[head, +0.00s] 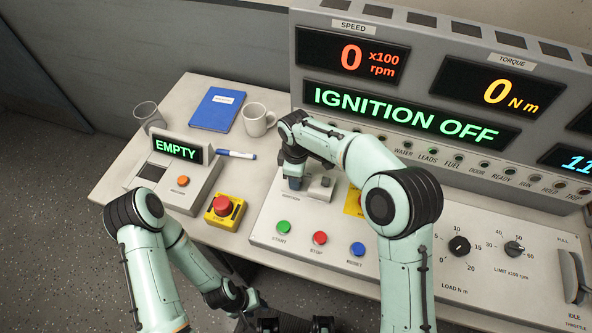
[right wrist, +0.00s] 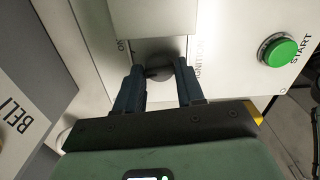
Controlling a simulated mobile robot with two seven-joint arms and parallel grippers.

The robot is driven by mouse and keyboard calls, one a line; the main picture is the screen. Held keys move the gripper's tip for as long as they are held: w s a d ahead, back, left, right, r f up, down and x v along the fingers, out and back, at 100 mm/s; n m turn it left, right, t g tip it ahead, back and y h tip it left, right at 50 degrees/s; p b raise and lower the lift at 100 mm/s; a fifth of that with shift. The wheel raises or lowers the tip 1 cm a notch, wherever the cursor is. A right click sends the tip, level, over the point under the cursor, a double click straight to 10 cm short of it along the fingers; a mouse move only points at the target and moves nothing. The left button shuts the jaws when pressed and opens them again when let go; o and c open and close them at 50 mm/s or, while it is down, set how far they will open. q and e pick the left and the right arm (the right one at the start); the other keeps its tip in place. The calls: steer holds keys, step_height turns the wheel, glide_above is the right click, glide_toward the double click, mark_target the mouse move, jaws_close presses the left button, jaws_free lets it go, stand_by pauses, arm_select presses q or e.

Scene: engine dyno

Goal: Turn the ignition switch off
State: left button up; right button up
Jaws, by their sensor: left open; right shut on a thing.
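The ignition switch (right wrist: 158,72) is a round dark knob on the console, between an "ON" mark and the "IGNITION" lettering in the right wrist view. In the head view my right gripper (head: 296,182) reaches down over it and hides it. In the right wrist view my right gripper (right wrist: 158,70) has a finger on each side of the knob and is shut on it. The large display (head: 410,117) reads "IGNITION OFF" in green. My left gripper (head: 295,323) is open and low at the bottom edge of the head view, partly cut off.
Green START (head: 283,227), red STOP (head: 320,238) and blue RESET (head: 357,249) buttons sit in front of the switch. A yellow box with a red button (head: 225,207) stands left. A mug (head: 257,120), blue book (head: 216,109) and "EMPTY" unit (head: 178,150) are farther left.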

arm_select(q)
steer(key=shift+w+r+p, duration=0.7)
steer(key=shift+w+r, duration=0.1)
steer(key=shift+r, duration=0.2)
steer(key=shift+w+r+p, duration=0.65)
steer(key=shift+w+r, duration=0.15)
steer(key=shift+r, duration=0.2)
arm_select(e)
steer(key=shift+r+n, duration=0.1)
steer(key=shift+n, duration=2.3)
steer(key=o, duration=1)
steer(key=shift+o, duration=0.2)
arm_select(q)
steer(key=shift+w+r+t+p, duration=0.3)
steer(key=shift+w+r+p, duration=0.35)
steer(key=shift+w+r, duration=0.3)
arm_select(e)
step_height(320, 180, up, 13)
steer(key=shift+r, duration=0.15)
